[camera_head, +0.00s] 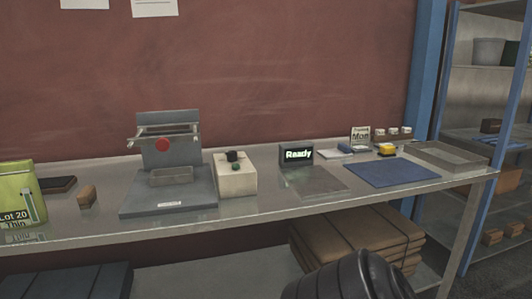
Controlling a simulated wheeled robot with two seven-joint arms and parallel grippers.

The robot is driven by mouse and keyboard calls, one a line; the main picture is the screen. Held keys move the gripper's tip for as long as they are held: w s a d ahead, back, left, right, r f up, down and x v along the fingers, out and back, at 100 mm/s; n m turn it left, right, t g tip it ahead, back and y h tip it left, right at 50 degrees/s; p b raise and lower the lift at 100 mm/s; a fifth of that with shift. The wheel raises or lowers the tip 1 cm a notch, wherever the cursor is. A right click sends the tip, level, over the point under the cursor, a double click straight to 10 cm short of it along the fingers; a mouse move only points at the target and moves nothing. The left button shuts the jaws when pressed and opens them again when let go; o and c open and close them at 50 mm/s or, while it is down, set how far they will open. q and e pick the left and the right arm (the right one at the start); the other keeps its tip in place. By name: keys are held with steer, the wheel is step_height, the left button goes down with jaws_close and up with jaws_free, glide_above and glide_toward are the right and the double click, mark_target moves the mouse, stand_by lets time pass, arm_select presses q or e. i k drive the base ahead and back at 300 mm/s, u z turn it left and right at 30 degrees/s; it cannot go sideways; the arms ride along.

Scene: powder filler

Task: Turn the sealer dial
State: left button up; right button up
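The sealer (172,150) stands on the metal bench left of the middle. It has a grey base plate, an upright back panel, a crossbar and a round red knob (162,144) at the front. Any marks on the black knob are too small to read. Neither of my grippers is in view, and nothing touches the sealer or the box.
On the bench (275,205), a display (297,154) reading "Ready" stands behind a grey plate. A blue mat (391,172) and grey tray (446,156) lie right. A green bag (22,195) and brown block (87,196) stand left. A black ribbed barrel-like object (350,280) is in front.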

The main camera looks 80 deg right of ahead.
mark_target(232, 155)
steer(key=k, duration=0.3)
steer(key=z, duration=1.15)
